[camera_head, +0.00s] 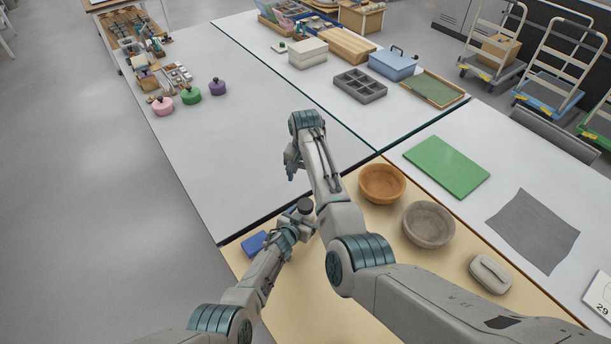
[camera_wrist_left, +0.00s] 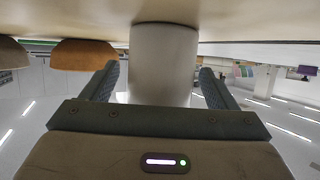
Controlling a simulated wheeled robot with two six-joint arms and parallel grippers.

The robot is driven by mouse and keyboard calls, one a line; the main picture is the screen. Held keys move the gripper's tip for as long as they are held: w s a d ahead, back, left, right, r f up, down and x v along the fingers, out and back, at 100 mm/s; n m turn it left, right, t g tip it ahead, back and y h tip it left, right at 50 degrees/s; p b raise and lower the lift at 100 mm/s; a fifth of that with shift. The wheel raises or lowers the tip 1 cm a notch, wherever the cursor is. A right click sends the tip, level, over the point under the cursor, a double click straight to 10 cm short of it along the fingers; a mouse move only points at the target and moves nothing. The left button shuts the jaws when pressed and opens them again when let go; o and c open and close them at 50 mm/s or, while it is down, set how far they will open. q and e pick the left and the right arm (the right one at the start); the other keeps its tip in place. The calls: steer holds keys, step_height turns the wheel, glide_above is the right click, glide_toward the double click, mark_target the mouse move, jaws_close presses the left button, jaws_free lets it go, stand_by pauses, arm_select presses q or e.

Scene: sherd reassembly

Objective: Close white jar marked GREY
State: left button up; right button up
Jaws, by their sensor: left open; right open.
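A plain white jar (camera_wrist_left: 163,60) stands on the table top, seen upside down in the left wrist view. My left gripper (camera_wrist_left: 160,78) is open, with one finger on each side of the jar. I cannot tell whether the fingers touch it. No marking shows on this side, and the top of the jar is hidden behind the gripper body. In the head view my arms cover most of this spot, and I cannot make out the jar there for certain. My right gripper (camera_head: 291,165) is open and empty, pointing down above the grey table.
An orange bowl (camera_head: 382,183) and a grey bowl (camera_head: 428,224) stand to the right. A blue object (camera_head: 254,244) lies left of my left wrist. Pink (camera_head: 162,107), green (camera_head: 191,96) and purple (camera_head: 217,87) knobbed pieces stand at the far left. The grey table's middle is clear.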

arm_select(q)
steer(key=shift+p+v, duration=0.5)
steer(key=shift+v, duration=4.9)
steer(key=shift+r, duration=0.1)
